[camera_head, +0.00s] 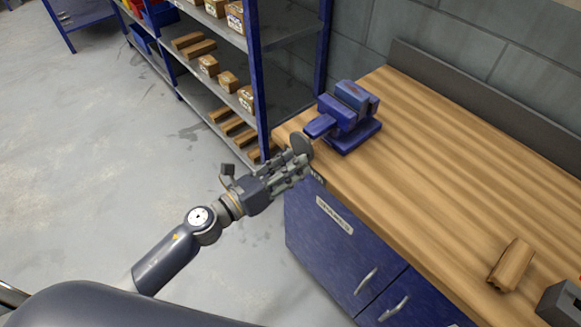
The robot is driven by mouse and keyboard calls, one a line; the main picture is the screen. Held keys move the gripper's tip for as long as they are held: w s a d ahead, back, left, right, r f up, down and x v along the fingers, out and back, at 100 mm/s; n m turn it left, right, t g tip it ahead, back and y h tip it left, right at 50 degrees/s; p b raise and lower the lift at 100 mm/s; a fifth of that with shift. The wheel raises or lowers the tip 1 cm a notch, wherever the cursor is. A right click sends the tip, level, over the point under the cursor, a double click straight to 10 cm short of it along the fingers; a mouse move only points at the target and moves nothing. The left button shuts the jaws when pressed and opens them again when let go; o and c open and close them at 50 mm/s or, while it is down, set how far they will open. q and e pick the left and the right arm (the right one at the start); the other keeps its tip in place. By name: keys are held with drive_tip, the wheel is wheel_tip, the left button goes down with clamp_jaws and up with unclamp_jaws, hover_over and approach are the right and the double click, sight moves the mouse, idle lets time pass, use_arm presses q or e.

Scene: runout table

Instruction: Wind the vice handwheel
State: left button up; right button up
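The blue vice (345,115) stands on the near left corner of the wooden bench. Its dark round handwheel (300,144) faces left, out past the bench edge. My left gripper (297,165) is at the handwheel, with its grey fingertips just below and in front of the wheel's lower part. The fingers overlap the wheel in the picture, and I cannot tell whether they touch it or close on it. My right gripper is not in view.
The wooden bench top (440,150) is mostly clear. A wooden block (511,265) and a grey item (562,304) lie at its right. A blue-framed shelf (255,75) with boxes stands close behind my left gripper.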

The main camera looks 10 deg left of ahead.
use_arm(q)
clamp_jaws()
drive_tip(key=n+p, duration=0.1)
drive_tip(key=r+n+p, duration=0.1)
drive_tip(key=n, duration=0.1)
drive_tip(key=shift+r, duration=0.1)
drive_tip(key=shift+w+a, duration=0.1)
drive_tip(key=shift+n, duration=0.3)
drive_tip(key=shift+a+r+n+p, duration=0.1)
drive_tip(key=shift+r+n+p, duration=0.3)
drive_tip(key=shift+n+p, duration=0.4)
drive_tip(key=shift+w+n+p, duration=0.1)
drive_tip(key=shift+n+p, duration=0.25)
drive_tip(key=shift+n, duration=0.55)
